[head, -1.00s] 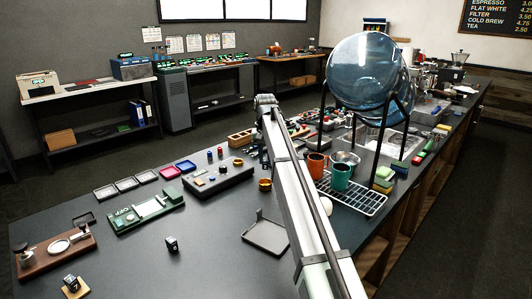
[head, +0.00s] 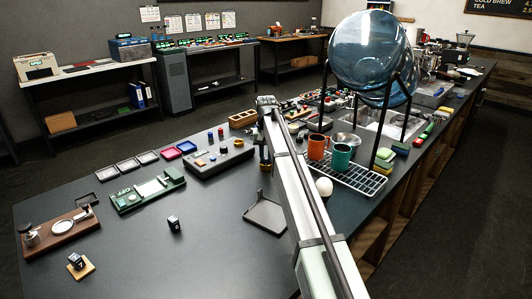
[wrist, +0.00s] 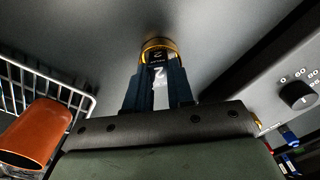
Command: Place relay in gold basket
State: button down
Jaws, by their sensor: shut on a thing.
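My gripper (wrist: 159,82) is shut on the relay (wrist: 160,73), a small dark block with a white 2, seen between the dark fingers in the wrist view. The gold basket (wrist: 155,42), a small round golden cup, is just beyond the fingertips. The relay's far end overlaps the basket opening; I cannot tell whether it is inside or just above. In the head view the gripper (head: 264,152) is down at the gold basket (head: 265,167), which it partly hides; the relay cannot be made out there.
The grey control box (head: 218,160) stands close to the left of the basket. A wire rack (head: 362,178) with an orange cup (head: 317,147) and a teal cup (head: 341,157) is to the right. A grey tray (head: 265,214) lies nearer. A dark cube (head: 174,223) sits on open table.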

jog(key=c, duration=0.9)
grip_release()
